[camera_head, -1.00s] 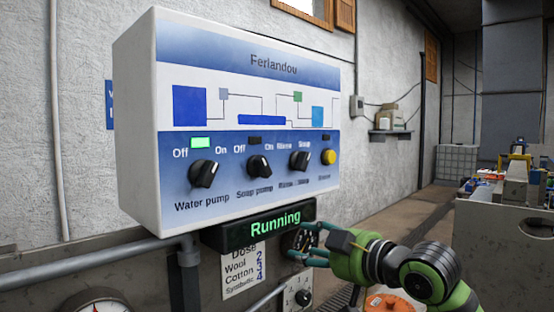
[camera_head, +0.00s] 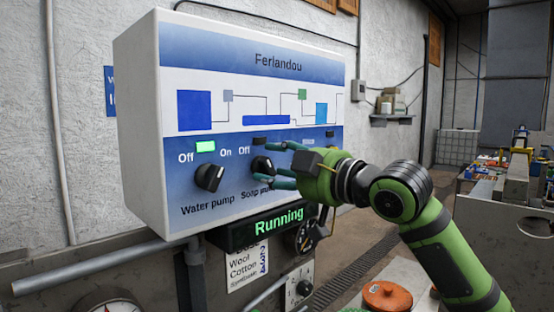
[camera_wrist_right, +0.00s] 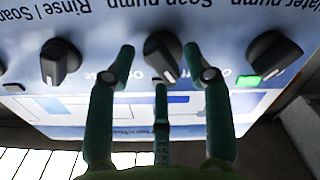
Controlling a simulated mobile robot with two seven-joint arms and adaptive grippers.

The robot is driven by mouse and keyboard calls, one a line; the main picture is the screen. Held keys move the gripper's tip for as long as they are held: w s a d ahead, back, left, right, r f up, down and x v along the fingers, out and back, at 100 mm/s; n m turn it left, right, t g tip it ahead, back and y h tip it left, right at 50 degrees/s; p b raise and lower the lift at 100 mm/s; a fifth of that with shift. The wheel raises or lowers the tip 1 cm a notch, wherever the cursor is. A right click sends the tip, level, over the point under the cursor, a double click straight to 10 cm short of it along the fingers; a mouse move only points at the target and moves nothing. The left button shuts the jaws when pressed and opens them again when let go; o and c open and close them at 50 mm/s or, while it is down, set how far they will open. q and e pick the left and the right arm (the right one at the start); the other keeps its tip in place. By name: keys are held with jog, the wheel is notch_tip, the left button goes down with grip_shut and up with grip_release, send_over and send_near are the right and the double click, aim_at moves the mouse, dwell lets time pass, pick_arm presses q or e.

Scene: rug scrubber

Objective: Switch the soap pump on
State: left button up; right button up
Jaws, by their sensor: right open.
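The control panel (camera_head: 280,65) is a white box with a blue front. The soap pump knob (camera_head: 260,165) is black, and the small lamp above it (camera_head: 259,141) is dark. My right gripper (camera_head: 277,165) is open at this knob, its fingers hiding part of the label. In the right wrist view, which is upside down, the soap pump knob (camera_wrist_right: 163,50) lies between the spread fingertips, with a third finger in front of its middle. I cannot tell whether they touch it. My left gripper is not in view.
The water pump knob (camera_head: 209,178) is beside it, under a lit green lamp (camera_head: 205,146). The rinse/soap knob (camera_wrist_right: 57,62) is on the other side. A "Running" display (camera_head: 265,226) hangs below the panel. A pipe (camera_head: 100,268) runs at lower left.

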jog(key=shift+c, duration=0.8)
grip_shut()
jog(key=shift+m, duration=0.3)
jog(key=m+p, duration=0.2)
jog(key=m, duration=0.3)
jog(key=shift+w, duration=0.1)
jog(key=m+p, duration=0.1)
jog(key=m, duration=0.5)
jog(key=shift+d+f+p, duration=0.1)
jog(key=shift+f+p, duration=0.05)
jog(key=shift+p, duration=0.25)
jog(key=shift+m, duration=0.3)
